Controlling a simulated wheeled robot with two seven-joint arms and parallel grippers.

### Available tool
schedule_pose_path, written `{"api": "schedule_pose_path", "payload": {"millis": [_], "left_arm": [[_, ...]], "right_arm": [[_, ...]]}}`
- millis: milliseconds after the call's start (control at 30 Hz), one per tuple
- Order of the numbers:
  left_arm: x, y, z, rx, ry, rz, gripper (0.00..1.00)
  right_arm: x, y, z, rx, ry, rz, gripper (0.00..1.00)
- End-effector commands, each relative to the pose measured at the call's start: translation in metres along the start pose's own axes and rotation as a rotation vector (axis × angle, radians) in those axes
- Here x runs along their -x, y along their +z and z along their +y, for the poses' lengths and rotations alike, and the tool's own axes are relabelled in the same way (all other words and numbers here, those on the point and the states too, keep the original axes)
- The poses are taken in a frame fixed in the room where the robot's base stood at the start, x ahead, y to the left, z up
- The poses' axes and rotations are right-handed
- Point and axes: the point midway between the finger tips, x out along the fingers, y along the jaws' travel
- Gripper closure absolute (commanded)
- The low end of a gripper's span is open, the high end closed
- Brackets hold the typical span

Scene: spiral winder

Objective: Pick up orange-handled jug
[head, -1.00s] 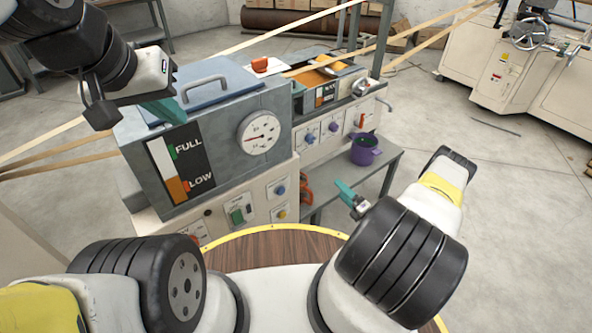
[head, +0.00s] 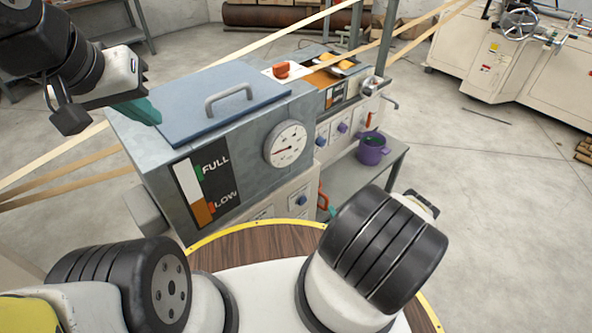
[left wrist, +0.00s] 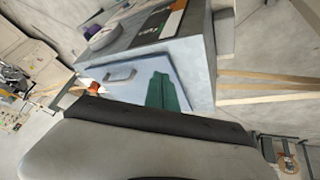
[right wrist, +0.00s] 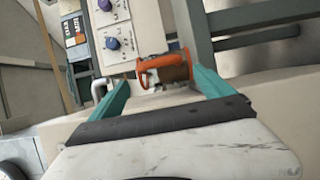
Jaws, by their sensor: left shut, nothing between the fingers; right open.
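The orange-handled jug (right wrist: 150,64) shows in the right wrist view, ahead of and between my right fingertips, with a brownish body behind its orange handle. I see no contact with it. In the head view only an orange part of it (head: 322,200) shows beside the machine, low by the grey shelf; the rest is hidden.
The grey tank (head: 215,105) with a handled lid, gauge and FULL/LOW panel stands in front. A purple pot (head: 372,151) sits on the grey shelf (head: 395,160) to its right. Tan strips stretch across behind. The floor on the right is mostly clear.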

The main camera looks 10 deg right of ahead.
Motion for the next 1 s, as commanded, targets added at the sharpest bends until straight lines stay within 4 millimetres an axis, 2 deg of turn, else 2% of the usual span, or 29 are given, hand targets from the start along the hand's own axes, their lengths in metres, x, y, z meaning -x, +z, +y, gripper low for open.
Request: {"api": "schedule_pose_path", "payload": {"millis": [267, 600, 900, 933, 1000], "left_arm": [[0.000, 0.000, 0.000, 0.000, 0.000, 0.000, 1.00], [0.000, 0.000, 0.000, 0.000, 0.000, 0.000, 1.00], [0.000, 0.000, 0.000, 0.000, 0.000, 0.000, 1.00], [0.000, 0.000, 0.000, 0.000, 0.000, 0.000, 1.00], [0.000, 0.000, 0.000, 0.000, 0.000, 0.000, 1.00]], "right_arm": [[-0.024, 0.000, 0.000, -0.001, 0.001, -0.001, 0.08], [-0.070, 0.005, 0.001, 0.000, -0.001, 0.000, 0.08], [-0.077, 0.006, 0.001, -0.001, -0.003, -0.003, 0.08], [-0.077, 0.006, 0.001, -0.001, -0.002, -0.003, 0.10], [-0.077, 0.006, 0.001, -0.001, -0.002, -0.003, 0.24]]}}
